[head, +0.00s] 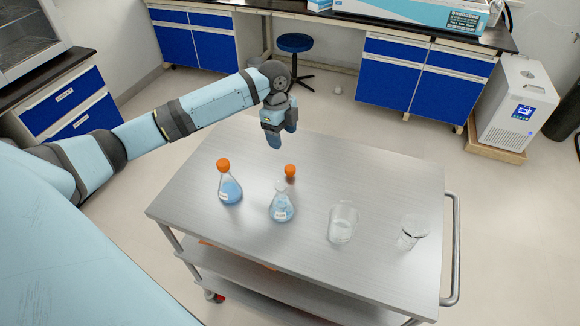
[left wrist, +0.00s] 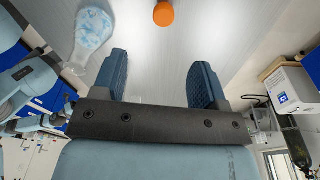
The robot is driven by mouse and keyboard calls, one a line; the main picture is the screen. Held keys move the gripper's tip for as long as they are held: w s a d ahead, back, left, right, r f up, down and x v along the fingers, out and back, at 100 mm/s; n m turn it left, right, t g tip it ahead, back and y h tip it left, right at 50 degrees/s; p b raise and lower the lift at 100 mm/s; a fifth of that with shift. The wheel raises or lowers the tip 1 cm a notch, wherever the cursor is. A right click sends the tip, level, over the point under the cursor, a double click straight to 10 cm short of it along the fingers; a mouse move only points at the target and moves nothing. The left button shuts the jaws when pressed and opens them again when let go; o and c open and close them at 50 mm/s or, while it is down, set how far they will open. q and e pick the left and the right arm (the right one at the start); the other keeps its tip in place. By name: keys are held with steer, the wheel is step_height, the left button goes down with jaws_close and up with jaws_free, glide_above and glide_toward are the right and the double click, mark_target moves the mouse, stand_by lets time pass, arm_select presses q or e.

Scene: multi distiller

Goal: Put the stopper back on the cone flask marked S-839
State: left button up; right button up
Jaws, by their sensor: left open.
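An orange stopper (head: 290,171) sits on the steel cart top (head: 370,180), just behind an open cone flask (head: 282,208) with blue liquid and a white label. Another cone flask (head: 230,190) to the left wears its own orange stopper (head: 223,165). The label writing is too small to read. My left gripper (head: 281,136) is open and empty, above the far part of the cart, behind the loose stopper. In the left wrist view, the stopper (left wrist: 164,14) lies beyond the gap between the fingers (left wrist: 160,60), and a flask (left wrist: 92,35) stands left of them. My right gripper is not in view.
A glass beaker (head: 342,224) and a second glass vessel (head: 412,232) stand on the right of the cart. A metal handle (head: 456,250) runs along its right side. The back right of the cart top is clear. Blue cabinets (head: 390,75) and a stool (head: 294,43) stand behind.

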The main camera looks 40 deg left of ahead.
mark_target(290, 168)
arm_select(q)
steer(key=f, duration=0.5)
steer(key=d+f, duration=0.1)
steer(key=f, duration=0.2)
steer(key=shift+f, duration=0.35)
steer(key=shift+d+f, duration=0.1)
steer(key=f, duration=0.3)
steer(key=d+f+p, duration=0.1)
steer(key=f, duration=0.1)
steer(key=shift+w, duration=0.35)
steer(key=shift+r, duration=0.1)
steer(key=c, duration=1)
